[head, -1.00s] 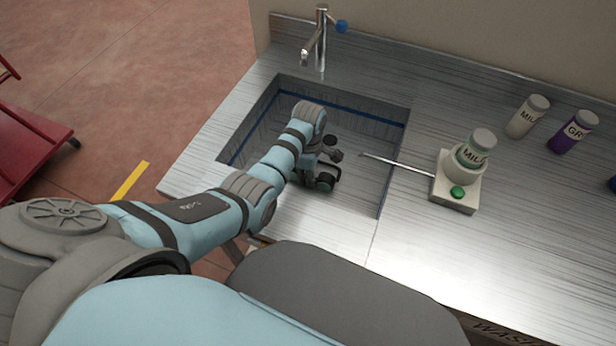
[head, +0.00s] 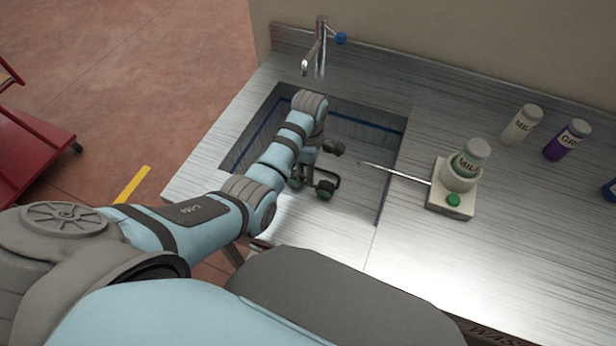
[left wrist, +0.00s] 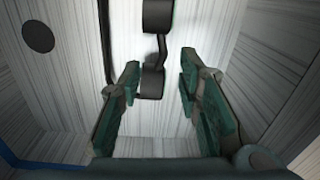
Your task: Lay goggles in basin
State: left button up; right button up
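The goggles (head: 326,190), dark with a black frame, are inside the sink basin (head: 362,133), near its front edge. They also show in the left wrist view (left wrist: 153,82), between and beyond my fingertips. My left gripper (left wrist: 159,80) is open, with a gap between each fingertip and the goggles. In the head view my left gripper reaches down into the basin at the goggles, partly hidden by my own arm. The goggles look low at the basin floor, but their contact with it is not clear. My right gripper is not in view.
A tap (head: 319,48) stands behind the basin. A thin rod (head: 395,172) reaches from a white holder (head: 449,202) over the basin's right edge. A bottle (head: 470,158) stands in the holder. More bottles (head: 522,125) stand at the right. A round drain (left wrist: 38,37) shows in the basin.

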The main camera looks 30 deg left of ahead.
pick_arm(q)
notch_tip(320, 180, up, 6)
jog(key=p, duration=0.1)
jog(key=shift+r, duration=0.25)
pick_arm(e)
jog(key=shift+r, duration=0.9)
pick_arm(q)
jog(key=shift+a, duration=0.1)
